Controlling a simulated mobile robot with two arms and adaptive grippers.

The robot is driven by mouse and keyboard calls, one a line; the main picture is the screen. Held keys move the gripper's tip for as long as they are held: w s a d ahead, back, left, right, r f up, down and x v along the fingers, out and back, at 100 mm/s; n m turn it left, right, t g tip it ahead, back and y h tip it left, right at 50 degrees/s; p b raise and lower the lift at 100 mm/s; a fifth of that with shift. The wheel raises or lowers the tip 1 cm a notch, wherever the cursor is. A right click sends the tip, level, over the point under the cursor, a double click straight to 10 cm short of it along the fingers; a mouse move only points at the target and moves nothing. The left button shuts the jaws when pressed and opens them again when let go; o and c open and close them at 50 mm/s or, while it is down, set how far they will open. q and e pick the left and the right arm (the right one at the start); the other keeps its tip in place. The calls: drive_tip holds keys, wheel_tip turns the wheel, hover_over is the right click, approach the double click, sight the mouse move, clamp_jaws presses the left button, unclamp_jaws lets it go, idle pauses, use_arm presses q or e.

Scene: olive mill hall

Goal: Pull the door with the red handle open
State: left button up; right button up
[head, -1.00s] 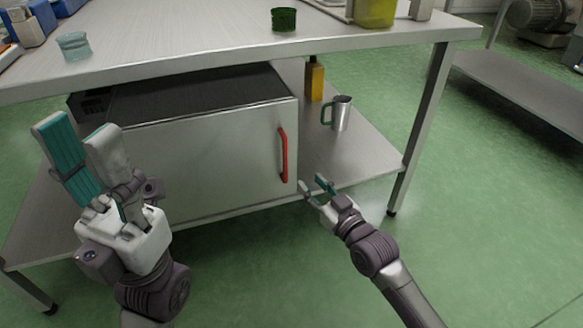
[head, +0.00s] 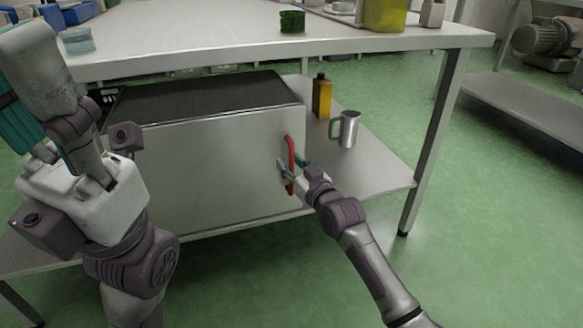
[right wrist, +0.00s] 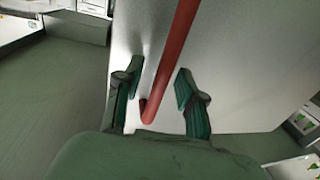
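A grey metal cabinet with a dark top stands on the lower shelf; its flat front door (head: 205,170) looks shut. The upright red handle (head: 289,148) is near the door's right edge. My right gripper (head: 290,166) is at the handle's lower part. In the right wrist view, the red handle (right wrist: 170,62) runs between the two spread fingers of the gripper (right wrist: 159,78), with a gap on each side. My left gripper (head: 22,88) is raised at the left, close to the camera, its fingers apart and empty; it hides the area behind it.
The steel table (head: 200,48) overhangs the cabinet, and its leg (head: 432,145) stands at the right. A metal mug (head: 348,130) and a yellow bottle (head: 321,97) stand on the lower shelf (head: 385,172) right of the cabinet. The green floor in front is free.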

clamp_jaws()
drive_tip(key=shift+s, duration=0.1)
idle(0.3)
